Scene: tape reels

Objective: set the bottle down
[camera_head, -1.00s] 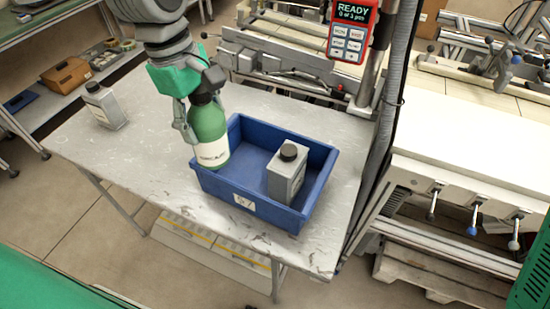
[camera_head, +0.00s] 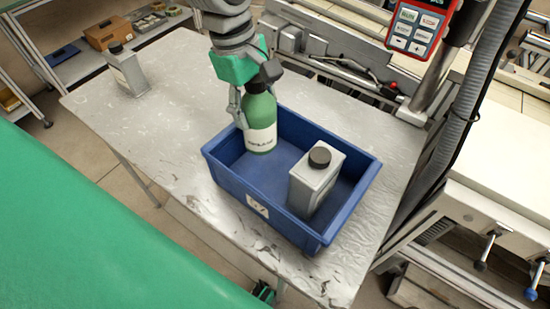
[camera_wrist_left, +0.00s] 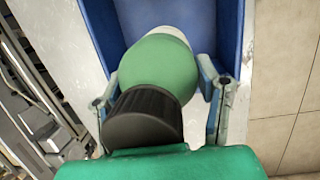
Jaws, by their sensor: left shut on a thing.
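The green bottle (camera_head: 260,118) with a dark cap and white label is upright in my left gripper (camera_head: 248,108), which is shut on it. The bottle is at the back left part of the blue bin (camera_head: 230,189), inside its rim; I cannot tell whether its base touches the floor. In the left wrist view the bottle (camera_wrist_left: 160,65) is between the two fingers of the left gripper (camera_wrist_left: 165,95), with its black cap toward the camera. The right gripper is not in view.
A grey square bottle (camera_head: 312,185) with a black cap stands in the bin's right part. Another grey bottle (camera_head: 128,72) stands on the table's (camera_head: 150,125) far left. A red-framed handheld panel (camera_head: 420,22) hangs at the upper right. The table's left half is mostly clear.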

